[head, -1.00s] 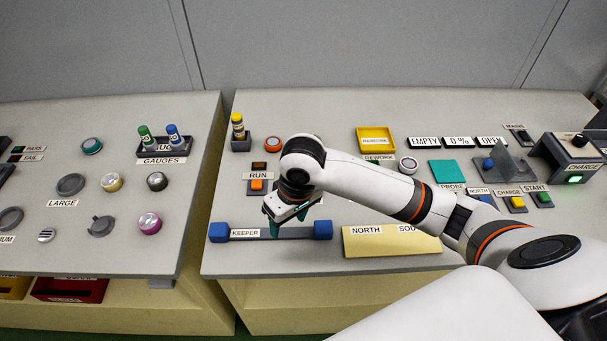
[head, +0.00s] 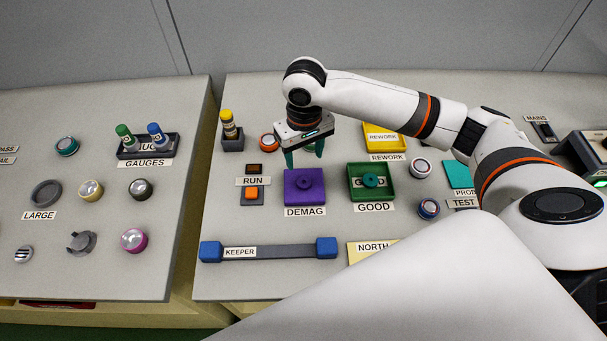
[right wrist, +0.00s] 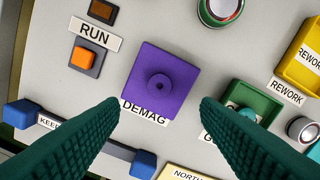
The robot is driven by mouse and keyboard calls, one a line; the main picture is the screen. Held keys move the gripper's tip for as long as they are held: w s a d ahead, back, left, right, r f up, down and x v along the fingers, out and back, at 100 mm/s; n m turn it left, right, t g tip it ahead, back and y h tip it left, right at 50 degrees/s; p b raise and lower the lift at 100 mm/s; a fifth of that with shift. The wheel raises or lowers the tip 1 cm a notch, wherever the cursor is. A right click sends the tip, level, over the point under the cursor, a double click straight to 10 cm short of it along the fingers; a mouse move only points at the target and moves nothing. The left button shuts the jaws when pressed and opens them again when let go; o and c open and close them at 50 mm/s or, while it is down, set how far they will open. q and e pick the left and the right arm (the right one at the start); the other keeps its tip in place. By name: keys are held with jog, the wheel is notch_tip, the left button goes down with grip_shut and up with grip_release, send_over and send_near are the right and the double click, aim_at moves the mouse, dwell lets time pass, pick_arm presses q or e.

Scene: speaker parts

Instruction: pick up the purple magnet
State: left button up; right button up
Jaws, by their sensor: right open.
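A purple round piece with a dark centre hole (head: 305,178) sits on a purple square block (head: 292,198) behind the DEMAG label. The piece (right wrist: 160,86) and the block (right wrist: 146,62) also show in the right wrist view; both are the same purple, so their border is hard to tell. My right gripper (head: 304,153) is open and empty, pointing down just behind and above the block in the head view. In the right wrist view its dark green fingers (right wrist: 160,103) stand apart on either side of the round piece, not touching it. My left gripper is out of view.
A green GOOD tray (head: 355,195) with a teal round piece stands right of the block. The RUN button (head: 251,194) is at left. A KEEPER bar with blue ends (head: 270,252) lies in front. A yellow REWORK tray (head: 374,146) and a yellow-capped bottle (head: 228,124) stand behind.

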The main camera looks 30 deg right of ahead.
aim_at(304, 182)
jog(key=f, duration=0.3)
jog(key=shift+s+a+f, duration=0.1)
jog(key=shift+s+f, duration=0.15)
jog(key=shift+w+f, duration=0.15)
jog(key=shift+f, duration=0.5)
notch_tip(304, 182, down, 4)
jog(key=shift+r+p, duration=0.2)
jog(key=shift+p, duration=0.25)
jog(key=shift+w+f, duration=0.1)
jog(key=shift+f, duration=0.3)
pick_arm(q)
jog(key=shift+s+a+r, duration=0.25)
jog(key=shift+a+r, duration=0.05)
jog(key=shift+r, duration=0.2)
pick_arm(e)
jog(key=shift+c, duration=0.4)
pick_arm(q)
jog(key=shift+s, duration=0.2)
pick_arm(e)
jog(key=c, duration=1.1)
